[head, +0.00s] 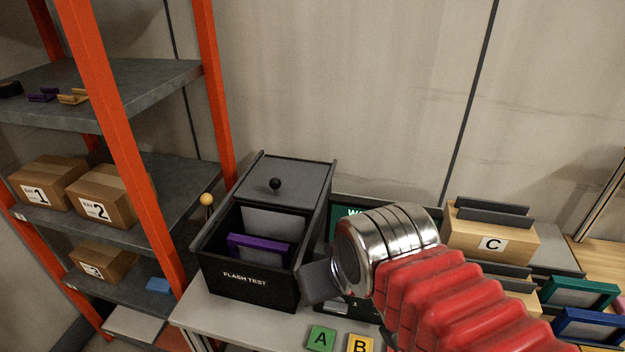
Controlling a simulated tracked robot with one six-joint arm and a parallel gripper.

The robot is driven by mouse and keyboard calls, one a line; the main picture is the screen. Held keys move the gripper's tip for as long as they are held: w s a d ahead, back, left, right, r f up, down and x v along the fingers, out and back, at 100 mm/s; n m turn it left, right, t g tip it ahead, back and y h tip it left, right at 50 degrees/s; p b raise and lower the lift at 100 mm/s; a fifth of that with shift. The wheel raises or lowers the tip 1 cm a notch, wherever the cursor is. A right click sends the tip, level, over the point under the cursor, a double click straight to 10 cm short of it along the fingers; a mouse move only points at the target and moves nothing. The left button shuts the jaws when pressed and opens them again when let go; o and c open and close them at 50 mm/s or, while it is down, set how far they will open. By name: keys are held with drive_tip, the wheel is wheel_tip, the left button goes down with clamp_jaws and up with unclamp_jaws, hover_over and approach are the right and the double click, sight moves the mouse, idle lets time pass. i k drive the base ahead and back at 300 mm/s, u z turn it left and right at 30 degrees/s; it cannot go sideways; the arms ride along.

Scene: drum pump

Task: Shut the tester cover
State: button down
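The flash tester (246,283) is a black open-topped box on the light bench. Its grey cover (290,178) with a black knob (275,184) lies over the back part, and the front part is open. A purple-framed piece (258,250) stands inside the open front, with a grey panel behind it. My gripper (316,283) shows as a dark block at the tester's front right corner. My metal wrist and red sleeve hide much of it, and its fingers cannot be made out. Whether it touches the tester is unclear.
A lever with a yellow ball (207,200) stands left of the tester. Green block A (321,338) and yellow block B (360,343) lie in front. A green panel (346,222) is partly behind my wrist.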

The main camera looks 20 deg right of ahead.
sight(292, 184)
drive_tip(key=u, duration=0.4)
drive_tip(key=k, duration=1.35)
drive_tip(key=u, duration=0.85)
drive_tip(key=i, duration=1.35)
drive_tip(key=z, duration=0.6)
drive_tip(key=i, duration=0.7)
drive_tip(key=z, duration=0.55)
